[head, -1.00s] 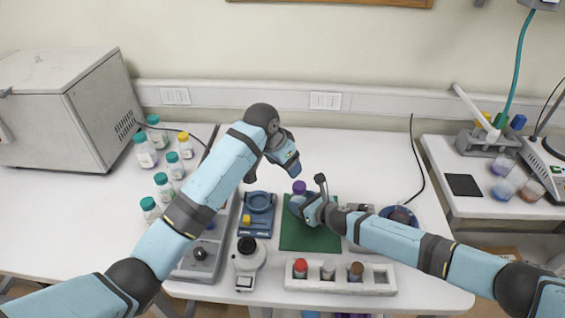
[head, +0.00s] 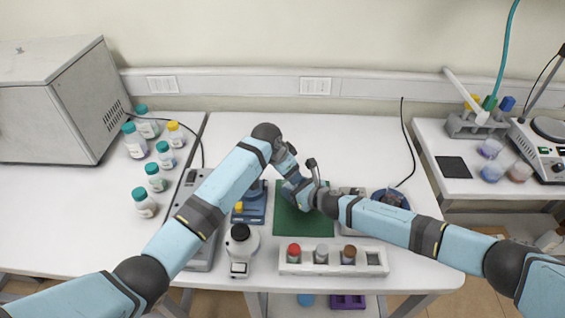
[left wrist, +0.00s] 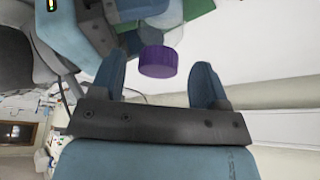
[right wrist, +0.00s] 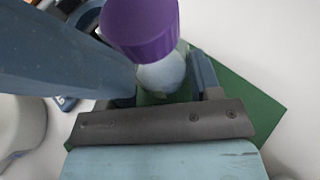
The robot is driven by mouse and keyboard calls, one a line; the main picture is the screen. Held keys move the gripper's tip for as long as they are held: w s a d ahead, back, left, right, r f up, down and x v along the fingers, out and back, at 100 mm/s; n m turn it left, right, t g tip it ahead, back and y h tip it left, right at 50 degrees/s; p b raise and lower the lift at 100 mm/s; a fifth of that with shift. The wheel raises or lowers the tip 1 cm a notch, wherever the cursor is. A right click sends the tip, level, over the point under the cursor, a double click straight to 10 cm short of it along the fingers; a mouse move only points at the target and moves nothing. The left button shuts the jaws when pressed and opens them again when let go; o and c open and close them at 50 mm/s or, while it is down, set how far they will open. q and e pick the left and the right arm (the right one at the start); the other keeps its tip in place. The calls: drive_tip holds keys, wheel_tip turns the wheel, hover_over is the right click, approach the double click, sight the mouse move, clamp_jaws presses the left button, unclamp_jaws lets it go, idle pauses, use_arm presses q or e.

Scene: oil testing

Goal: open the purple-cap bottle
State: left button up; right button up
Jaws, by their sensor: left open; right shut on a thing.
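The purple cap (left wrist: 158,61) shows between the spread fingertips of my left gripper (left wrist: 165,73) in the left wrist view, with a gap on each side. My left gripper is open and empty. In the right wrist view the purple cap (right wrist: 140,25) sits on top of the pale bottle (right wrist: 162,76). My right gripper (right wrist: 165,82) is shut on the bottle body below the cap. In the head view my right gripper (head: 299,191) is over the green mat (head: 303,224), and my left arm hides the cap.
A white rack (head: 332,262) with red, grey and brown capped vials stands in front of the mat. Several teal-capped bottles (head: 144,203) stand at the left. The table behind my grippers is clear.

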use_arm(q)
drive_tip(key=shift+d+f, duration=0.15)
drive_tip(key=shift+f, duration=0.15)
drive_tip(key=shift+w, duration=0.1)
drive_tip(key=c, duration=1.1)
drive_tip(key=shift+o, duration=0.2)
drive_tip(key=shift+r, duration=0.25)
drive_tip(key=shift+r, duration=1)
